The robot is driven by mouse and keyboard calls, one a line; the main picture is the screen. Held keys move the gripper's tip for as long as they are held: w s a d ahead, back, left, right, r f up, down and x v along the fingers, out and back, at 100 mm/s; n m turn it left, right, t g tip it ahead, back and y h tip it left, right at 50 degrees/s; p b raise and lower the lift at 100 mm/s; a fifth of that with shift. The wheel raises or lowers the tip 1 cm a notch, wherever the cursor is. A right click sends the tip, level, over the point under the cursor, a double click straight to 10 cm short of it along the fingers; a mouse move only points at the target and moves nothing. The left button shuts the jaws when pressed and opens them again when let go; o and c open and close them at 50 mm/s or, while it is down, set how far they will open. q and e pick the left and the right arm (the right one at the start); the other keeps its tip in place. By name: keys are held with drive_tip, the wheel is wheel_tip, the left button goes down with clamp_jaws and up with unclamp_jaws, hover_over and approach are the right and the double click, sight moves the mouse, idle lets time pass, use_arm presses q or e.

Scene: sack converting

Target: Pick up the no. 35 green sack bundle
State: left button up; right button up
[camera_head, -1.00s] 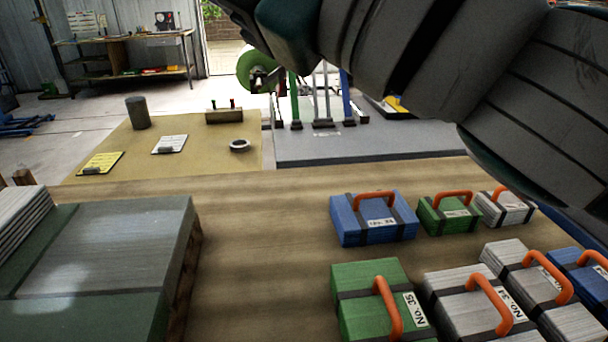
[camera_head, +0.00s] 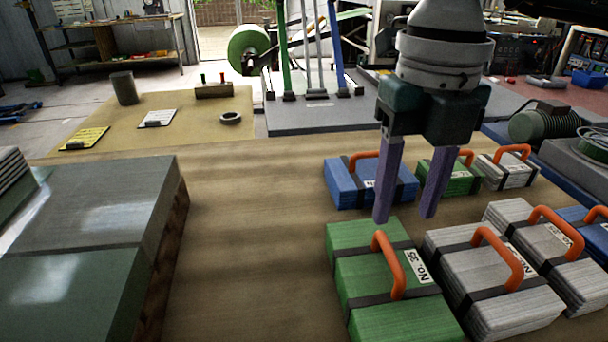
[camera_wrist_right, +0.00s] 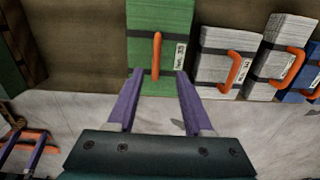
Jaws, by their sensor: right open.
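The no. 35 green sack bundle (camera_head: 375,270) lies on the tan table at the front, with a dark strap, an orange handle (camera_head: 388,262) and a white "No. 35" label. It also shows in the right wrist view (camera_wrist_right: 145,30), its handle (camera_wrist_right: 157,55) upright in the picture. My right gripper (camera_head: 405,218) is open and empty, its purple fingers pointing down above the bundle's far side. In the right wrist view the fingertips (camera_wrist_right: 160,72) sit on either side of the handle's near end in the picture, apart from it.
White bundles (camera_head: 490,275) lie close to the right of the green one. A blue bundle (camera_head: 365,185), a smaller green one (camera_head: 445,180) and a white one (camera_head: 508,170) lie behind. A sheet stack (camera_head: 90,220) stands left. The table between is clear.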

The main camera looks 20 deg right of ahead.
sight(390, 250)
drive_tip(key=f, duration=0.6)
drive_tip(key=shift+a+f, duration=0.25)
drive_tip(key=shift+a, duration=0.05)
clamp_jaws()
idle(1.1)
